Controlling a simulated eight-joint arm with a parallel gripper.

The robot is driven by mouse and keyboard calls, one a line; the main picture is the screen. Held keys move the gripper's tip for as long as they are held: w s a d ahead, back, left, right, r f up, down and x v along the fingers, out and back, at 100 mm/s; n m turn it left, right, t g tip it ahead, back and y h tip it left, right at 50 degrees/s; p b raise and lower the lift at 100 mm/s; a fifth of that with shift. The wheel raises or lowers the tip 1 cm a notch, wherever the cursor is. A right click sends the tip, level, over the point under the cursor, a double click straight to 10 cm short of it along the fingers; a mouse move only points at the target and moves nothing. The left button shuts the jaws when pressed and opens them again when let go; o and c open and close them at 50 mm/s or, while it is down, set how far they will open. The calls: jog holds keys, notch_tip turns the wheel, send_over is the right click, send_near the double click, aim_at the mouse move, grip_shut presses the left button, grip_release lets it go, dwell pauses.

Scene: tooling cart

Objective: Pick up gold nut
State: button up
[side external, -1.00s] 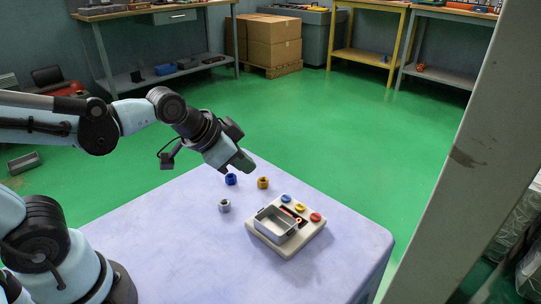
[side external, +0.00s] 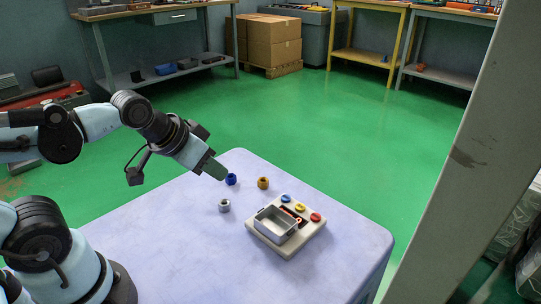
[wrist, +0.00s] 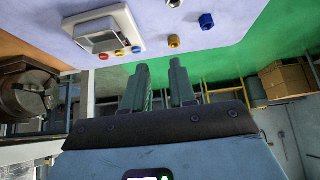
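The gold nut (side external: 263,183) stands on the cart top, right of the blue nut (side external: 231,179) and behind the silver nut (side external: 224,205). The gold nut also shows in the wrist view (wrist: 173,41), above and a little right of the space between my fingers. My gripper (side external: 221,172) is in the air at the cart's far left side, close to the blue nut in the picture and left of the gold nut. In the wrist view my gripper (wrist: 158,66) has its two fingers apart with nothing between them.
A beige box (side external: 262,244) with a metal tray (side external: 276,226) and blue, yellow and red buttons sits right of the nuts. The front left of the cart top (side external: 180,250) is bare. A grey post (side external: 455,150) rises at the right of the side view.

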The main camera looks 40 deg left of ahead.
jog(key=o, duration=0.6)
